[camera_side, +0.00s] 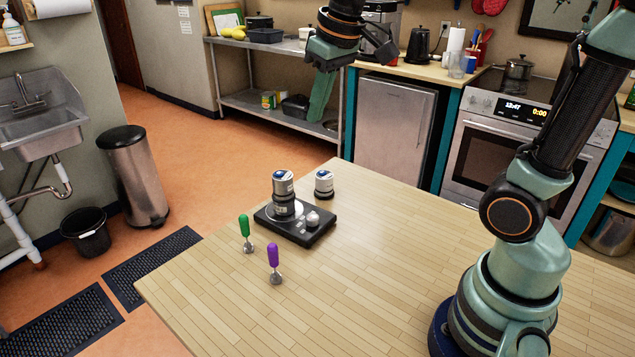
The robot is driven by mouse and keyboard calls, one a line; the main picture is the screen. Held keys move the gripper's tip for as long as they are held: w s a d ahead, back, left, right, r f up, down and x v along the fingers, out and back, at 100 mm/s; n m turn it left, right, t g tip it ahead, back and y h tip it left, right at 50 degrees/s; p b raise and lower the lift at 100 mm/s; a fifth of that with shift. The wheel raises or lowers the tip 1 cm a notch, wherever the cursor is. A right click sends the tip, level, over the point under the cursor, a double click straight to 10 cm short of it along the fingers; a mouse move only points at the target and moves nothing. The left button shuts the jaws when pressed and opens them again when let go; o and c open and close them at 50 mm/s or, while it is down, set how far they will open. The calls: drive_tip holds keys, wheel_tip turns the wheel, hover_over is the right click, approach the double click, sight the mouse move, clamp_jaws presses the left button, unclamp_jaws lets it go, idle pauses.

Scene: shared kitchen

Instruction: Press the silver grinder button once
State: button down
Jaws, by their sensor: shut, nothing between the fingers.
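The black base (292,236) rests on the wooden table near its far left corner. A silver button-like knob (313,219) sits on the right part of the base. A silver and dark canister (284,184) with a blue and white top stands upright on the base's left part. A similar, shorter canister (324,183) stands on the table just behind the base. My gripper (318,117) is shut and empty, pointing down. It appears high above the table, above the base in the picture and apart from it.
A green-handled tool (245,230) and a purple-handled tool (274,258) stand on the table left of and in front of the base. The table (400,230) is clear right of the base. A counter, oven (520,140) and metal shelf (270,104) lie beyond.

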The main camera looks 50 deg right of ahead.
drive_tip(key=w+d+g, duration=0.2)
drive_tip(key=w, duration=0.6)
drive_tip(key=g, duration=0.2)
hover_over(279, 173)
drive_tip(key=shift+f, duration=1.7)
wheel_tip(279, 173, down, 14)
